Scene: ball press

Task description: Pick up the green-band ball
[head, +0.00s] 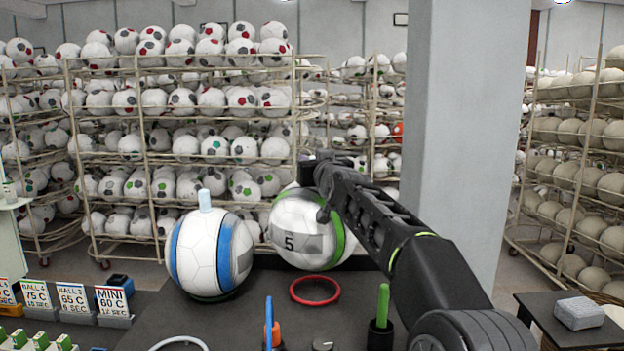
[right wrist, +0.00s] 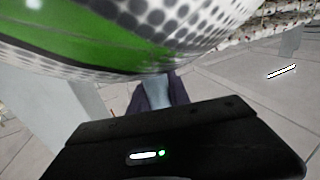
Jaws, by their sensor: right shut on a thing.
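The green-band ball (head: 297,243) is white with a grey dotted patch, a black 5 and a green stripe. It is at the middle of the head view, beyond the red ring. My right gripper (head: 314,185) is at the top of this ball and shut on it; the fingers and the exact grip are largely hidden by the arm. In the right wrist view the ball (right wrist: 75,38) fills the top, with its green band close to the camera. Whether it touches the table is unclear. My left gripper is not in view.
A blue-band ball (head: 207,257) with a pale plug on top stands close on the left. A red ring (head: 315,290), a green-handled tool (head: 383,305) and an orange-and-blue tool (head: 271,330) are in front. A pillar (head: 455,140) rises right.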

